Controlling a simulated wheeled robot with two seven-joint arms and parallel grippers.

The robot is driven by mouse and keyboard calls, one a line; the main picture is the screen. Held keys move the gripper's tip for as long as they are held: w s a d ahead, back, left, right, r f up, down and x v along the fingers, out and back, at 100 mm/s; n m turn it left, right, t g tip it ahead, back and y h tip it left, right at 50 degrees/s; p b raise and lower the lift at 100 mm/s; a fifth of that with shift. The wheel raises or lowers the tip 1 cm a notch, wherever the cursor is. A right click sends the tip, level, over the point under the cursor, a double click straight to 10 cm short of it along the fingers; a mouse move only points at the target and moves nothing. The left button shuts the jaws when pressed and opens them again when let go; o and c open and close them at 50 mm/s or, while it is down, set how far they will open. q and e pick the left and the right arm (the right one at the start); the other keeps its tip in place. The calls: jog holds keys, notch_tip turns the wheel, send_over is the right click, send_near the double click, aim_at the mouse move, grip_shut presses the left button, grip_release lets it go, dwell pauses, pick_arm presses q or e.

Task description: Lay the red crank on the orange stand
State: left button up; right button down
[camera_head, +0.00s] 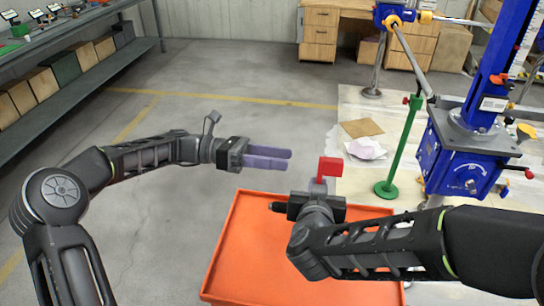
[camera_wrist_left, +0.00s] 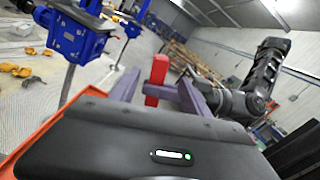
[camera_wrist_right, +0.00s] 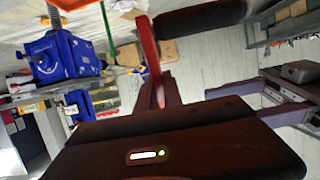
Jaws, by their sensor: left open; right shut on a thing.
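The red crank (camera_head: 329,168) is held in my right gripper (camera_head: 319,187), above the far part of the orange stand (camera_head: 233,245). In the left wrist view the crank (camera_wrist_left: 157,78) appears between the open fingers; contact cannot be told. The crank's lower part is hidden by the right gripper.
A blue screw jack (camera_head: 465,150) stands at right. A green post on a round base (camera_head: 386,189) stands left of it, on a pale mat with cardboard (camera_head: 362,128). A shelf with boxes (camera_head: 60,70) is at far left. The orange stand's visible top looks bare.

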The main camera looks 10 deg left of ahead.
aim_at(325, 163)
pick_arm(q)
jog(key=d, duration=1)
jog(key=shift+d, duration=0.4)
pick_arm(e)
jog(key=shift+r, duration=0.1)
pick_arm(q)
jog(key=shift+c, duration=0.4)
grip_shut()
jog(key=shift+a, duration=0.1)
jog(key=shift+r, duration=0.15)
pick_arm(e)
jog(key=c, duration=1.4)
grip_release()
jog(key=shift+s, duration=0.1)
jog(key=v, duration=1.1)
jog(key=shift+s, duration=0.4)
